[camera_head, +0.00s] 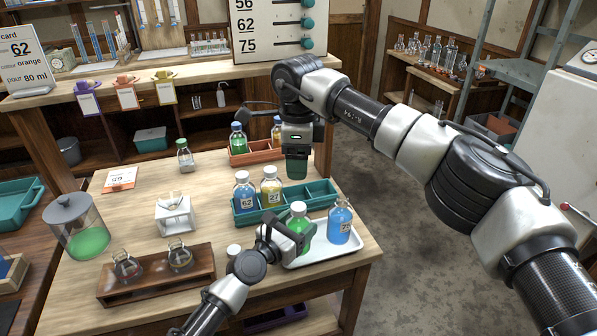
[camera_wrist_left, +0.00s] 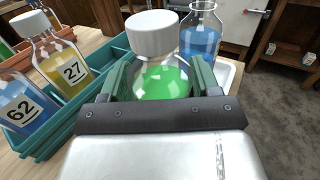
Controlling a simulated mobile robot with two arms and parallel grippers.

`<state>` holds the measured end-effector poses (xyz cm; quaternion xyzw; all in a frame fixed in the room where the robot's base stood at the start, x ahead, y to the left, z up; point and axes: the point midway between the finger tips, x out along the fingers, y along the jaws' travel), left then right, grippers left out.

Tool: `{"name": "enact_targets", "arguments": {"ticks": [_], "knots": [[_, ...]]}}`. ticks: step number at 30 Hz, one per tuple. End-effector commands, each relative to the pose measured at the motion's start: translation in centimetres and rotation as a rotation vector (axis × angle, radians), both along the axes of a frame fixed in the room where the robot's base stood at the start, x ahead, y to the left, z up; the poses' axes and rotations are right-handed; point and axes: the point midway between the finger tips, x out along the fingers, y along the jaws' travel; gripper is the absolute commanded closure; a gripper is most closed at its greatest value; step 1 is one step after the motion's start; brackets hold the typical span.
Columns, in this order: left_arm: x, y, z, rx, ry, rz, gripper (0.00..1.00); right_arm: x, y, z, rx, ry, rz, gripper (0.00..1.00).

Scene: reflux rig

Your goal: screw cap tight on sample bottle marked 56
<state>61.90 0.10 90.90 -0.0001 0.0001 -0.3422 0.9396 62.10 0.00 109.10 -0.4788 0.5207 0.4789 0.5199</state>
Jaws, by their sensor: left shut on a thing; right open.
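A bottle of green liquid with a white cap on it (camera_head: 299,215) stands at the white tray. My left gripper (camera_head: 290,236) is shut around its body. In the left wrist view both green fingers press the sides of this bottle (camera_wrist_left: 155,75), and its cap (camera_wrist_left: 152,34) sits above them. I cannot see a number on it, so I cannot tell whether it is marked 56, nor how tight the cap is. My right gripper (camera_head: 297,172) is open, pointing down above the teal rack, apart from the green bottle.
An uncapped blue bottle (camera_head: 339,224) stands on the white tray (camera_head: 318,252), right of the green one. Capped bottles 62 (camera_head: 244,192) and 27 (camera_head: 271,186) stand in the teal rack (camera_head: 318,192). A wooden flask holder (camera_head: 200,277) is front left. A red rack (camera_head: 252,155) stands behind.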

Motion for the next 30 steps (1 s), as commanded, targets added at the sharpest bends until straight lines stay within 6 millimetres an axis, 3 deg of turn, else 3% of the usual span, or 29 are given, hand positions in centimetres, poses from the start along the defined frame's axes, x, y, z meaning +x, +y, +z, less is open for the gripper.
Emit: {"name": "enact_targets", "arguments": {"ticks": [8, 9, 14, 23, 30], "knots": [[0.0, 0.0, 0.0, 0.0, 0.0, 0.0, 1.0, 0.0, 0.0, 0.1, 0.0, 0.001, 0.0, 0.36], [0.0, 0.0, 0.0, 0.0, 0.0, 0.0, 0.32, 0.0, 0.0, 0.1, 0.0, 0.001, 0.0, 0.36], [0.0, 0.0, 0.0, 0.0, 0.0, 0.0, 0.08, 0.0, 0.0, 0.1, 0.0, 0.001, 0.0, 0.36], [-0.1, 0.1, 0.0, 0.0, 0.0, 0.0, 0.08, 0.0, 0.0, 0.2, 0.0, 0.001, 0.0, 0.36], [-2.8, 2.3, 0.0, 0.0, 0.004, 0.001, 0.08, 0.0, 0.0, 0.9, 0.0, 0.001, 0.0, 0.36]]}}
